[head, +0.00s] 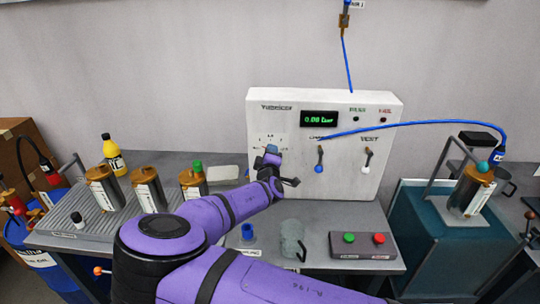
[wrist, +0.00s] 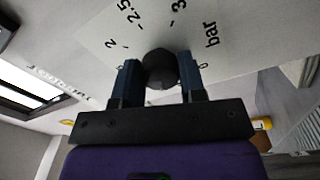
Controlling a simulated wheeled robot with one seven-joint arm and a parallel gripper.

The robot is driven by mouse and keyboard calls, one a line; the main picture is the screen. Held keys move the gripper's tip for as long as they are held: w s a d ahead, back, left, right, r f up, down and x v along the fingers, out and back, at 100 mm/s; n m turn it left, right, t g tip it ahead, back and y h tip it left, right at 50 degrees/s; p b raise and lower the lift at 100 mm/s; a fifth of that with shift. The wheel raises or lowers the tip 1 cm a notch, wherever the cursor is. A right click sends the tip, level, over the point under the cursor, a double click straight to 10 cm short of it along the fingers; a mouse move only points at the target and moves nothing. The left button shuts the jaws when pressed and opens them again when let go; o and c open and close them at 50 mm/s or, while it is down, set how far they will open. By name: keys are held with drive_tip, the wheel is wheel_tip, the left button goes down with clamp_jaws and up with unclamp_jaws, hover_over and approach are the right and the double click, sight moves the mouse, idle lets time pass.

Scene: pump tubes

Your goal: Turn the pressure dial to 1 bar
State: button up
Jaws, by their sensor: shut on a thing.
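The pressure dial is a dark round knob (wrist: 160,70) on the white panel (head: 385,110). In the wrist view it sits between the two blue fingers of my gripper (wrist: 161,72), which is shut on it. The scale around the knob shows 2, 2.5, 3 and the word bar; the lower marks are partly hidden by the fingers. I cannot tell where the knob points. In the head view my gripper (head: 272,158) covers the dial below its scale. The green display (head: 320,119) seems to read near 0.0 bar, but its digits are small.
A blue-handled valve (head: 320,160) and a white-handled vent valve (head: 367,160) are right of the dial. A blue tube (head: 420,125) crosses the panel's front. Metal canisters (head: 103,188) stand on the left; a green and red button box (head: 362,245) lies in front.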

drive_tip(key=m, duration=0.5)
idle(0.5)
drive_tip(key=o, duration=0.9)
drive_tip(key=s, duration=1.1)
drive_tip(key=shift+a+f, duration=0.2)
drive_tip(key=shift+f, duration=0.05)
drive_tip(key=shift+w+m, duration=0.1)
drive_tip(key=shift+m, duration=0.2)
